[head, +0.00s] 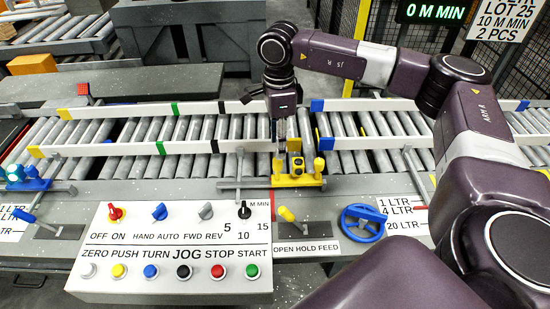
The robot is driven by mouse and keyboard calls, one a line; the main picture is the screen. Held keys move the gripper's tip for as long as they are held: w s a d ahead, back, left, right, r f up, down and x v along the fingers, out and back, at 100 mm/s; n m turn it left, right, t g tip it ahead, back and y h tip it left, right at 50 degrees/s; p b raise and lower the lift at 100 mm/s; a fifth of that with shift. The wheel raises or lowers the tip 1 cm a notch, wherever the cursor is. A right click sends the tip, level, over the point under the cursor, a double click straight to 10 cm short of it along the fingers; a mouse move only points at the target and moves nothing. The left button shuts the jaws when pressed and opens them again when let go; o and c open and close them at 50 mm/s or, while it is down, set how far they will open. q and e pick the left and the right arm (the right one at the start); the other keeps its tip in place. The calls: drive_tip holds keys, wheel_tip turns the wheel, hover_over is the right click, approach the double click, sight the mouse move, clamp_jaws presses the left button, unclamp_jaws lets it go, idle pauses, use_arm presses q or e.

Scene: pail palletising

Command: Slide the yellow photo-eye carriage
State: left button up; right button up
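The yellow photo-eye carriage (298,180) sits on the near side of the roller conveyor, right of the picture's middle. It has a yellow block with dark round parts and a yellow knob on its right. My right gripper (279,148) points down from above, just beside the carriage's upper left part. Its fingers are small and partly merge with the rails behind, so I cannot tell whether they are open or shut, or whether they touch the carriage. My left gripper is not in view.
White guide rails (190,146) with coloured bands run along the conveyor. A control panel (170,250) with knobs and buttons stands in front. A blue handwheel (362,223) and a yellow-tipped lever (289,216) are near the carriage. A blue fixture (25,182) is at far left.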

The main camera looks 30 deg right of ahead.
sight(278, 162)
wheel_tip(278, 162, down, 8)
drive_tip(key=shift+a+r+p, duration=0.1)
drive_tip(key=shift+r+p, duration=0.15)
drive_tip(key=shift+p, duration=0.65)
clamp_jaws()
